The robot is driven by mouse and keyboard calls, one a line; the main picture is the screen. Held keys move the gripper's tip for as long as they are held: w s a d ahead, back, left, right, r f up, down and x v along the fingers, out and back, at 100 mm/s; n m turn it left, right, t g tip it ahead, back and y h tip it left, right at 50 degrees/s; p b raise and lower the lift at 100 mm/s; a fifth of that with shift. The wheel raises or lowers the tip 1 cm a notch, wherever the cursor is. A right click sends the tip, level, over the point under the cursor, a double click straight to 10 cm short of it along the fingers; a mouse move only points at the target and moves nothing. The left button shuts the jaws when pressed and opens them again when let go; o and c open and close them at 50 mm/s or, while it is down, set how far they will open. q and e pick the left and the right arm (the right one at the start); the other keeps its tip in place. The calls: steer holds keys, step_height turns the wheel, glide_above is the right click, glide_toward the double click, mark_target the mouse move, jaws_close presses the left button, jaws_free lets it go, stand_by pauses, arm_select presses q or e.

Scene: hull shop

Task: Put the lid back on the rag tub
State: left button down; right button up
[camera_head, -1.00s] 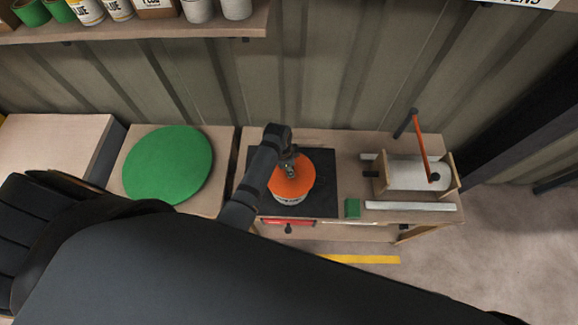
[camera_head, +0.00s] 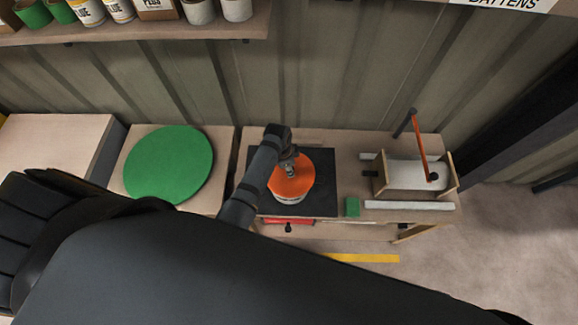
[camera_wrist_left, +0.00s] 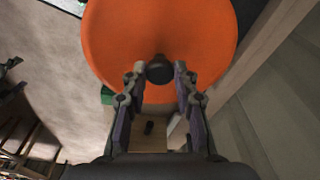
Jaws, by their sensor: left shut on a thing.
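The rag tub (camera_head: 289,200) is pale and stands on a black mat on the bench. Its orange lid (camera_head: 299,184) is over the tub's mouth, and only a thin strip of the tub's front shows below it. I cannot tell whether the lid is fully seated. My left gripper (camera_head: 291,170) comes down from the left onto the top of the lid. In the left wrist view the gripper (camera_wrist_left: 159,78) is shut on the lid's dark knob (camera_wrist_left: 159,69), with the orange lid (camera_wrist_left: 120,35) filling the upper middle. My right gripper is not in view.
The black mat (camera_head: 322,198) lies under the tub. A green block (camera_head: 352,207) and a pale bar (camera_head: 410,206) lie right of it. A roller with an orange crank (camera_head: 421,150) stands further right. A green disc (camera_head: 168,165) lies to the left. A shelf (camera_head: 130,32) with tins is above.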

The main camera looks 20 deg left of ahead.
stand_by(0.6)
arm_select(q)
steer(key=shift+f, duration=0.2)
stand_by(1.1)
steer(key=c, duration=1)
jaws_free()
steer(key=shift+o, duration=0.5)
steer(key=o, duration=0.4)
steer(key=shift+o, duration=0.2)
steer(key=shift+r, duration=0.1)
steer(key=shift+r, duration=3.4)
